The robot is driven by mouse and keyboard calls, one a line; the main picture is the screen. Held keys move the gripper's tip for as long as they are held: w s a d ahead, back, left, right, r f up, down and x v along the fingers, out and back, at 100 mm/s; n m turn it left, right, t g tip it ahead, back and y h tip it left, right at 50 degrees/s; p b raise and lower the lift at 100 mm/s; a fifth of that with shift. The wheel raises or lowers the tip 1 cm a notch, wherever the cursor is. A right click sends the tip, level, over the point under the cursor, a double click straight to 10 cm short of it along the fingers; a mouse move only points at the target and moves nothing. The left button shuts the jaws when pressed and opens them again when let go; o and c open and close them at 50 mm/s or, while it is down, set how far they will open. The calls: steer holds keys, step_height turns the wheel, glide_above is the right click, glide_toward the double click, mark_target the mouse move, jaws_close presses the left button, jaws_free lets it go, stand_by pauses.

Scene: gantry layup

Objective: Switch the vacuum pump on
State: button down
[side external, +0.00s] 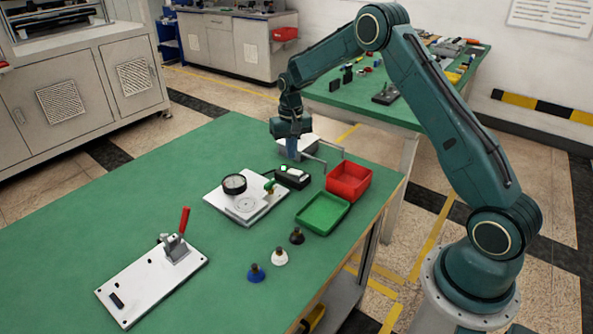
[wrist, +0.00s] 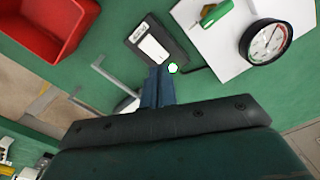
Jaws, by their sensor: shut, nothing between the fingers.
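A small black box with a white label, which looks like the vacuum pump (side external: 293,178), sits on the green table beside the white gauge plate. It also shows in the wrist view as the black box (wrist: 136,31). A round white button with a green rim (wrist: 172,68) shows at its edge, right beside my fingertips. My gripper (side external: 293,157) points down just behind the box. In the wrist view my gripper (wrist: 160,72) has its blue fingers together, with nothing between them. Whether the fingertips touch the button or box, I cannot tell.
The white plate (side external: 225,202) carries a round gauge (side external: 234,184) and a green-handled valve (side external: 269,186). A red bin (side external: 348,181) and green tray (side external: 322,213) stand close right. A bent metal bracket (side external: 330,158) is near my gripper. A red-handled clamp plate (side external: 140,285) is front left.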

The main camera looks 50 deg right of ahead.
steer(key=shift+r, duration=1.3)
steer(key=shift+r, duration=0.1)
step_height(320, 180, up, 12)
steer(key=n+t, duration=0.1)
glide_above(291, 171)
steer(key=s+a, duration=0.5)
steer(key=s, duration=0.1)
steer(key=s+a+r+n+t, duration=0.2)
steer(key=s+a+r, duration=0.3)
steer(key=s+r, duration=0.25)
steer(key=s+a+n+t, duration=0.1)
steer(key=s+a, duration=0.1)
steer(key=s, duration=0.8)
steer(key=s+a+n+t, duration=0.1)
steer(key=s+a+n, duration=0.1)
steer(key=s, duration=0.9)
steer(key=shift+s+a+r+t, duration=0.2)
steer(key=shift+a+r+t, duration=0.1)
steer(key=shift+a+r, duration=0.15)
